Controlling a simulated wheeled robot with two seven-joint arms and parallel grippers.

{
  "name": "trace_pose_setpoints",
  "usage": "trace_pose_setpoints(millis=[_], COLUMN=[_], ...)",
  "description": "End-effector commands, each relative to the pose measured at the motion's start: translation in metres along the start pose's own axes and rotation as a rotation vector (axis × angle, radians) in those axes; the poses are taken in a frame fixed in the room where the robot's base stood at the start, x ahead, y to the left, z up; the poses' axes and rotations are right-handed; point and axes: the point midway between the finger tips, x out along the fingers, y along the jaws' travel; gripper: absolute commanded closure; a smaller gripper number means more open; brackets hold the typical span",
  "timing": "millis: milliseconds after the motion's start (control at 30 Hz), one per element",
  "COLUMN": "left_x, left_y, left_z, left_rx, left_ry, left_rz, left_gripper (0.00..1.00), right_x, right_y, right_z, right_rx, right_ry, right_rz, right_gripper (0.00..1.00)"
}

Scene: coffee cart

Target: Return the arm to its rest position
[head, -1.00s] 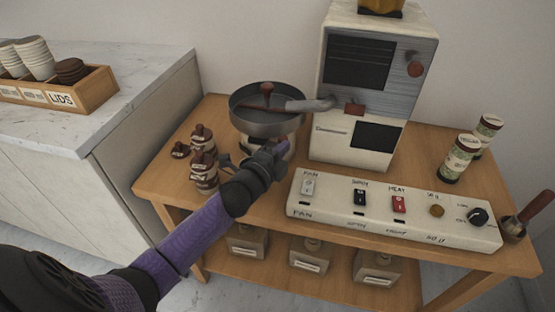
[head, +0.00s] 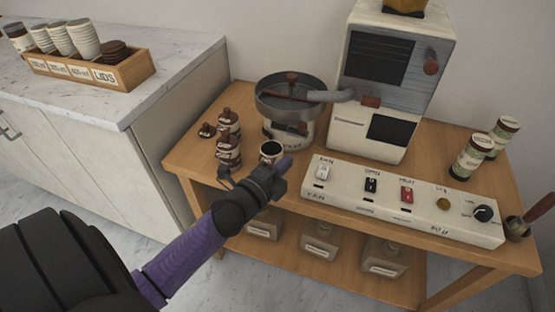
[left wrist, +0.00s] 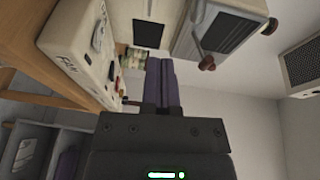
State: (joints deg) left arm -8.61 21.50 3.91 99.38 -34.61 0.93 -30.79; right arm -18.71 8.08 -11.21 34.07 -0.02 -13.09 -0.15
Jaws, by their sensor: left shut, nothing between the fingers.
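My left arm comes in from the lower left of the head view. My left gripper (head: 283,164) is shut and empty, in front of the wooden cart's (head: 190,176) near edge, left of the switch panel (head: 400,208). A small cup with dark contents (head: 271,149) stands just behind it on the cart; I cannot tell the gap between them. In the left wrist view the purple fingers (left wrist: 160,78) are pressed together with nothing between them. My right gripper is not in view.
A roaster pan (head: 291,97) and a tall white machine (head: 366,134) stand at the back of the cart. Brown-capped bottles (head: 229,152) stand left of the gripper. Tins (head: 467,158) stand at the right. A crate of cups and lids (head: 122,76) sits on the left counter.

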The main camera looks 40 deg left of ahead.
Motion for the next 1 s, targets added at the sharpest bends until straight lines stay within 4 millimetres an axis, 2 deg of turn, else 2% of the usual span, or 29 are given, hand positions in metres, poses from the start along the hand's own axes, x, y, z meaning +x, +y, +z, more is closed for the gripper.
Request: trace_pose_setpoints(millis=[100,200,633,700,767,867,900,967,1000], left_x=[-0.015,-0.021,-0.021,-0.022,-0.026,-0.050,-0.069,-0.104,-0.132], left_y=[0.000,0.000,0.001,0.007,0.030,0.109,0.148,0.203,0.236], left_z=[0.000,0.000,0.000,0.001,0.003,0.009,0.009,0.007,0.004], left_rx=[-0.002,-0.001,0.000,-0.016,-0.074,-0.274,-0.371,-0.511,-0.594], left_ry=[-0.001,0.001,0.000,-0.005,-0.028,-0.124,-0.182,-0.284,-0.359], left_rz=[0.002,0.000,0.000,0.017,0.076,0.281,0.385,0.537,0.634], left_gripper=[1.00,1.00,1.00,1.00,1.00,1.00,1.00,1.00,1.00], right_x=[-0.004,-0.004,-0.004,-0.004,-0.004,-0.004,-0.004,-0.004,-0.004], right_y=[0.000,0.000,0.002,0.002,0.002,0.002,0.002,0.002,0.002], right_z=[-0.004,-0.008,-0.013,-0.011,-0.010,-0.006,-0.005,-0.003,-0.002], right_rx=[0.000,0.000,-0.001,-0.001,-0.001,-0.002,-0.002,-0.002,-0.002], right_ry=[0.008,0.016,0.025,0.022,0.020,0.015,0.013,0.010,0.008], right_rz=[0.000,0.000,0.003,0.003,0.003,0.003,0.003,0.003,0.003], right_gripper=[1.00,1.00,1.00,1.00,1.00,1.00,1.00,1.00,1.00])
